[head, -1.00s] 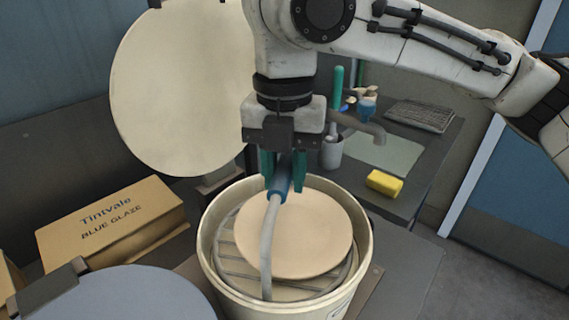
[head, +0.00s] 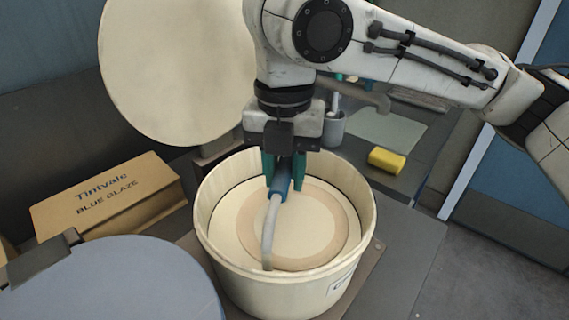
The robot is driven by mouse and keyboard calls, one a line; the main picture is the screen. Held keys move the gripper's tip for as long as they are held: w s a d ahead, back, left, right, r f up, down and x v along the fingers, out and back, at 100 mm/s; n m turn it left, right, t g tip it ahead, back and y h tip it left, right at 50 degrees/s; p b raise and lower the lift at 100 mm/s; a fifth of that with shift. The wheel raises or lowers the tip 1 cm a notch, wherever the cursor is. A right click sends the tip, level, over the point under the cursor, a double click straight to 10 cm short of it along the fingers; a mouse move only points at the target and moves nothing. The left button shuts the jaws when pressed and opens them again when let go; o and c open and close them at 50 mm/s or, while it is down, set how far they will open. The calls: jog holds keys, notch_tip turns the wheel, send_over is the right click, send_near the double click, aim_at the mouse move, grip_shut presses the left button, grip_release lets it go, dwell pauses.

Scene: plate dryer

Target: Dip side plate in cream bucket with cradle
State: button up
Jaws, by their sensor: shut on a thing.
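The cream bucket (head: 275,295) stands open in the middle of the head view, with pale cream liquid (head: 228,225) inside. My gripper (head: 284,187) is shut on the blue grip of the cradle (head: 281,182), at the bucket's mouth. The cradle's grey stem (head: 268,232) runs down into the bucket; its slatted base is hidden under the liquid. The side plate (head: 341,226) lies flat in the bucket. Its tan outer ring shows, while its middle is covered by cream liquid.
A large round cream lid (head: 175,75) stands raised behind the bucket. A grey-blue round lid (head: 120,295) is at lower left, close to the bucket. A Tintvale Blue Glaze box (head: 105,200) sits left. A yellow sponge (head: 386,161) and a grey cup (head: 334,128) are behind right.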

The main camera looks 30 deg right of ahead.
jog(key=shift+f+b, duration=0.85)
jog(key=shift+f, duration=1)
dwell(1.5)
notch_tip(320, 180, up, 17)
jog(key=p, duration=1.7)
jog(key=shift+r, duration=0.2)
dwell(1.0)
dwell(1.0)
